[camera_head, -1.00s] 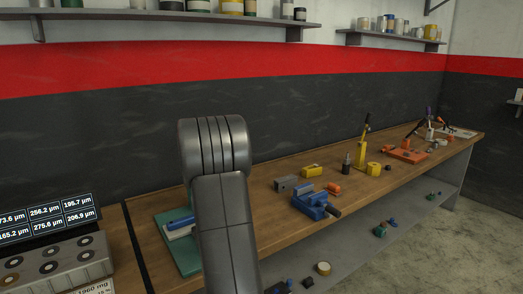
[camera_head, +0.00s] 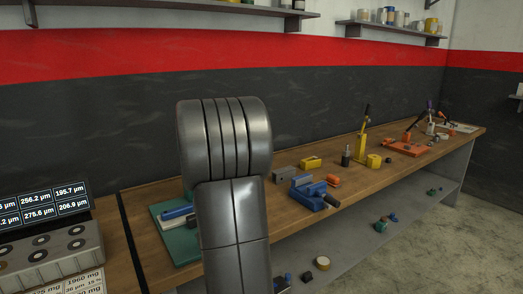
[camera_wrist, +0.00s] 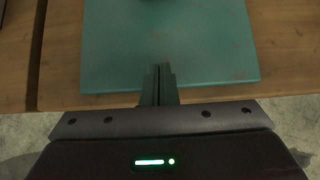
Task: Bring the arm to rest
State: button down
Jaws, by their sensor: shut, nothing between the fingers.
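My gripper (camera_wrist: 159,84) shows in the wrist view with its two fingers together and nothing between them. It is over the near edge of a green mat (camera_wrist: 190,55) that lies on the wooden bench (camera_wrist: 80,60). In the head view my grey arm (camera_head: 226,150) stands upright in the foreground, in front of the bench (camera_head: 300,210). The gripper itself is hidden in the head view. The green mat (camera_head: 180,244) shows to the left of the arm, with a blue and white object (camera_head: 178,213) on it.
A blue vise (camera_head: 312,193), a grey block (camera_head: 284,174) and yellow and orange parts (camera_head: 310,163) sit on the bench right of the arm. A display (camera_head: 42,207) stands at the left. A lower shelf (camera_head: 350,245) holds small items. Wall shelves (camera_head: 395,32) hang above.

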jog(key=s+d+f+p+v, duration=0.1)
jog(key=p+v, duration=0.2)
jog(key=v, duration=0.8)
jog(key=shift+g+y, duration=0.3)
jog(key=shift+y, duration=0.3)
jog(key=shift+s+a+f+b, duration=0.1)
jog(key=shift+s+f+b, duration=0.7)
jog(key=shift+f, duration=0.2)
jog(key=shift+s+a+f+b, duration=0.1)
jog(key=shift+s+f+b, duration=0.7)
jog(key=shift+f, duration=0.2)
jog(key=shift+d+r, duration=0.1)
